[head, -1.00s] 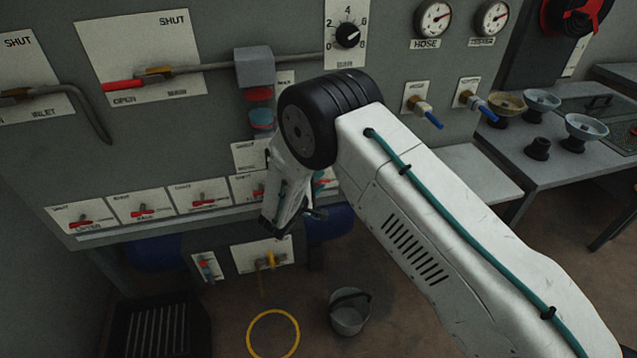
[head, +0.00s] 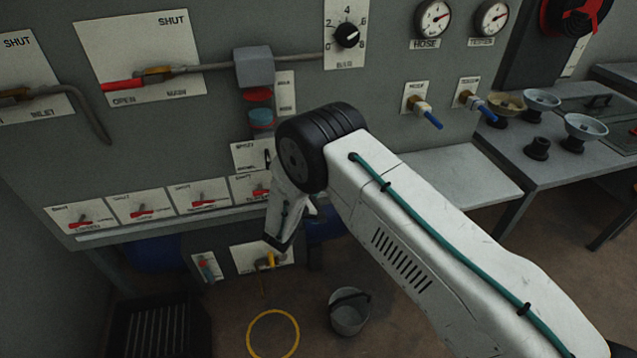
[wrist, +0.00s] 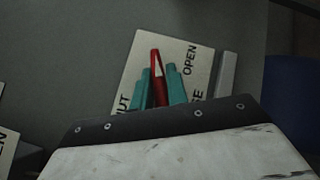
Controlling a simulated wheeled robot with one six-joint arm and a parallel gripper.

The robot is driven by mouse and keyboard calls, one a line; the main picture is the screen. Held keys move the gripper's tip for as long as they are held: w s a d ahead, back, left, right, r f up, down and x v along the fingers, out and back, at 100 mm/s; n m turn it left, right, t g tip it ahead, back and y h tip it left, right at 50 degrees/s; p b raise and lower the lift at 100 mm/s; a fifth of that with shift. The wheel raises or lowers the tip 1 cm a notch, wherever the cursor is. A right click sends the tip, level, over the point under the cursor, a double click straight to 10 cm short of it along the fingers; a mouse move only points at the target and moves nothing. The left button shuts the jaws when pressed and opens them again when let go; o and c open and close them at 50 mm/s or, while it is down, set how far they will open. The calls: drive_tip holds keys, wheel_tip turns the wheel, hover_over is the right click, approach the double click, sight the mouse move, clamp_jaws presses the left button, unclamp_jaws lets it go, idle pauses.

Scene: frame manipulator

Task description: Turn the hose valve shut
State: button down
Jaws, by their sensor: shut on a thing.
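In the wrist view, the valve's red lever (wrist: 155,57) stands out from a pale plate (wrist: 138,62). The plate reads OPEN at its right, part of SHUT at lower left, and a label of which only the ending shows. The lever points up in this view, along the OPEN end of the plate. My gripper (wrist: 158,74) has its two teal fingers shut on the lever, one on each side. The lever's base is hidden behind my gripper's body. In the head view, my arm hides this valve and my fingertips.
A row of similar red-lever valves (head: 143,211) lies left of my wrist on the panel. A shelf (head: 445,175) juts out at right. A bucket (head: 349,312) and a yellow ring (head: 274,334) are on the floor below. A blue drum (wrist: 292,95) is beside the plate.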

drive_tip(key=n+t, duration=0.3)
drive_tip(key=shift+f+n, duration=0.15)
drive_tip(key=shift+n, duration=0.15)
drive_tip(key=shift+n+t+y, duration=1)
drive_tip(key=shift+n+t, duration=0.4)
drive_tip(key=shift+n, duration=0.8)
drive_tip(key=c, duration=1.4)
unclamp_jaws()
